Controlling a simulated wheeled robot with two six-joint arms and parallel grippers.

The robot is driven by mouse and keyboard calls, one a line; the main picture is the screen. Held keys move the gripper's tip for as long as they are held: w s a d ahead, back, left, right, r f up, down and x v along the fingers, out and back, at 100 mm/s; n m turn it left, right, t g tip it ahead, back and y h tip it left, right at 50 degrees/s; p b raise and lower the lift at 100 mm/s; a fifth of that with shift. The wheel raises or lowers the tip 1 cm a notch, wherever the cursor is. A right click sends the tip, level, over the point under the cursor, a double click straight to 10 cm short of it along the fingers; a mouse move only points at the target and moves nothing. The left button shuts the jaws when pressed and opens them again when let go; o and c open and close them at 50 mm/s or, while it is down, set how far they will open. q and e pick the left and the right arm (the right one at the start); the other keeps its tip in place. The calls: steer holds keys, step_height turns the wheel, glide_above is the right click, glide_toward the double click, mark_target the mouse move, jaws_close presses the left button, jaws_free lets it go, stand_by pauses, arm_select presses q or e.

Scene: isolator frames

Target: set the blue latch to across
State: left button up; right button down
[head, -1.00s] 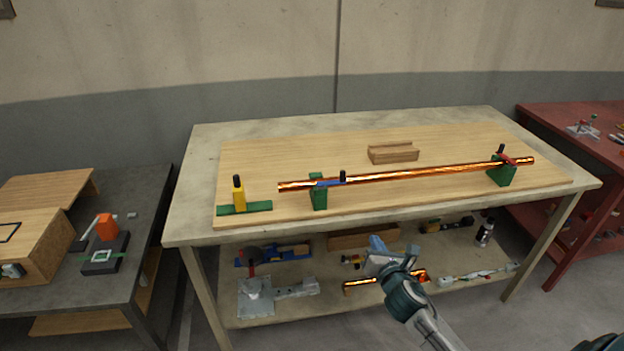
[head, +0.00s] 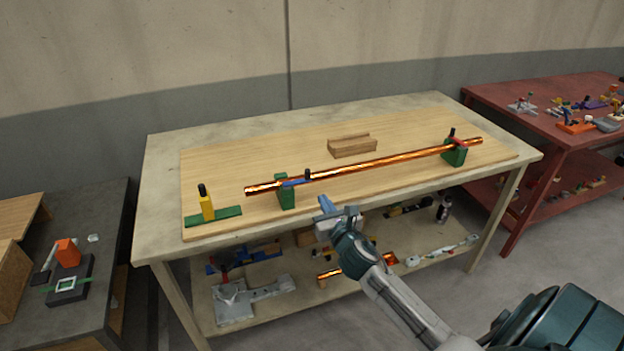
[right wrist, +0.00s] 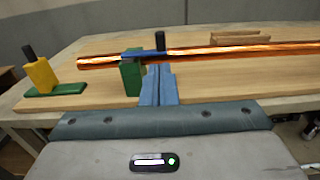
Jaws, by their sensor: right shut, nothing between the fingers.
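The blue latch (head: 294,183) sits on top of the left green block (head: 285,196), with an upright black knob (head: 307,175) at its right end. It lies roughly along the copper rod (head: 370,164), close against its near side. In the right wrist view the blue latch (right wrist: 134,55) shows just beyond my fingertips. My left gripper is out of view.
A red latch (head: 460,142) sits on the right green block (head: 455,155). A yellow post (head: 207,207) on a green base stands at the board's left. A wooden block (head: 352,147) lies behind the rod. The lower shelf holds several tools. A red table (head: 540,95) stands right.

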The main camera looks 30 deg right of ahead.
mark_target(309, 175)
steer(key=p+x, duration=0.2)
steer(key=x, duration=0.8)
